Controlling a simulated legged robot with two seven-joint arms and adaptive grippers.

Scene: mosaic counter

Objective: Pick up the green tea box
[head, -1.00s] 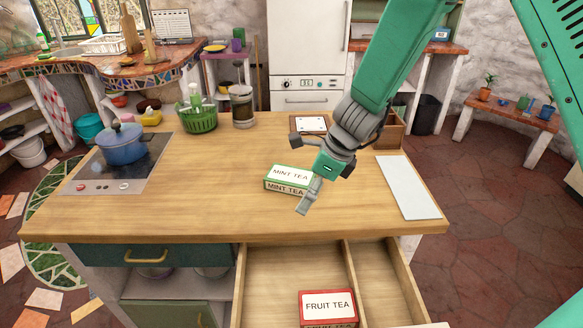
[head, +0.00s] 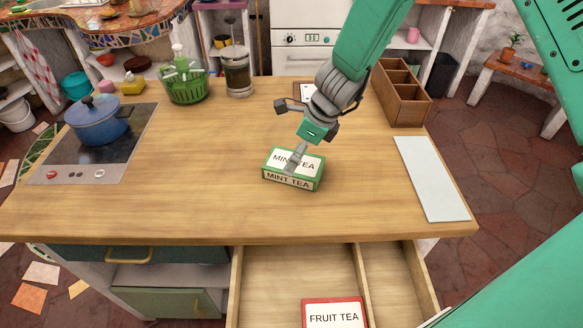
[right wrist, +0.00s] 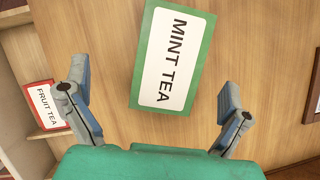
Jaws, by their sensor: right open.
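The green tea box (head: 291,182), labelled MINT TEA, lies on the wooden counter near its middle. In the right wrist view the box (right wrist: 173,58) lies ahead of the fingers, between their lines and slightly tilted. My right gripper (head: 294,133) is above and just behind the box in the head view, with one finger overlapping the box's top label. In the right wrist view the right gripper (right wrist: 152,115) is spread wide and empty, with no finger visibly touching the box. My left gripper is not in view.
An open drawer (head: 290,270) below the counter's front edge holds a red FRUIT TEA box (head: 333,314). A white board (head: 432,178) and a wooden compartment box (head: 402,95) are on the right. A blue pot (head: 98,120) stands on the hob. Counter left of the box is clear.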

